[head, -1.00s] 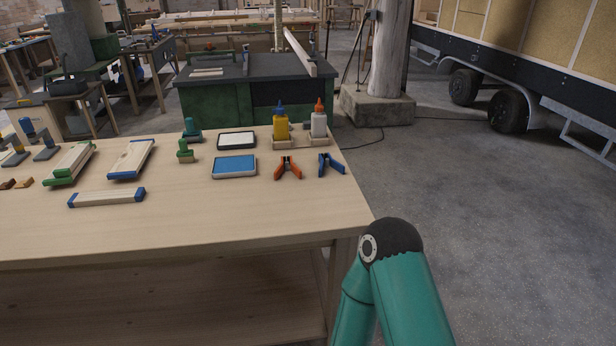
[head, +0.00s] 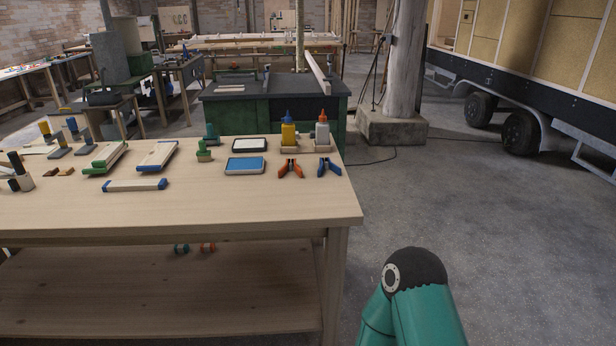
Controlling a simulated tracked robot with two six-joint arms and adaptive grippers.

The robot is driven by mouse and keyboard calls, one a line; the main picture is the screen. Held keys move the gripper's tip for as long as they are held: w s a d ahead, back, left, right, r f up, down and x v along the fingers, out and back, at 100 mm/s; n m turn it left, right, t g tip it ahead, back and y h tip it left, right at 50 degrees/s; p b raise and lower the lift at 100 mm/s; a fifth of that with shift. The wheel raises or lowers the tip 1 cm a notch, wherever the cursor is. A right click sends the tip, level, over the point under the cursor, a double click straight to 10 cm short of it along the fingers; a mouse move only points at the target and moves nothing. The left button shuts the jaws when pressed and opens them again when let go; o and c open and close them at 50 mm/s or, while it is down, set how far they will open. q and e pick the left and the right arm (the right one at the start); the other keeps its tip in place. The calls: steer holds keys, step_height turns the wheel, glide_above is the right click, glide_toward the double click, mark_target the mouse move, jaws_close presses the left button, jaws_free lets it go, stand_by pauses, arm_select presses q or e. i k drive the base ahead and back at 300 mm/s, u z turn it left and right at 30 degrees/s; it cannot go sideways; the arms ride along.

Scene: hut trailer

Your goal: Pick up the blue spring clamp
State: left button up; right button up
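The blue spring clamp (head: 328,167) lies on the wooden workbench (head: 270,209) near its right edge, its two legs spread toward the front. An orange spring clamp (head: 291,169) lies just left of it. Part of my arm shows at the lower right, in front of and to the right of the bench, well apart from the clamp. Neither of my grippers is in view.
Behind the clamps stand a yellow bottle (head: 289,132) and a white bottle (head: 322,130). To the left lie a blue pad (head: 245,166), a white pad (head: 249,144) and a green stamp (head: 204,152). The floor right of the bench is clear up to the trailer (head: 535,80).

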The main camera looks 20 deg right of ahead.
mark_target(335, 168)
steer(key=z, duration=0.35)
steer(key=i, duration=1.05)
steer(key=u, duration=0.2)
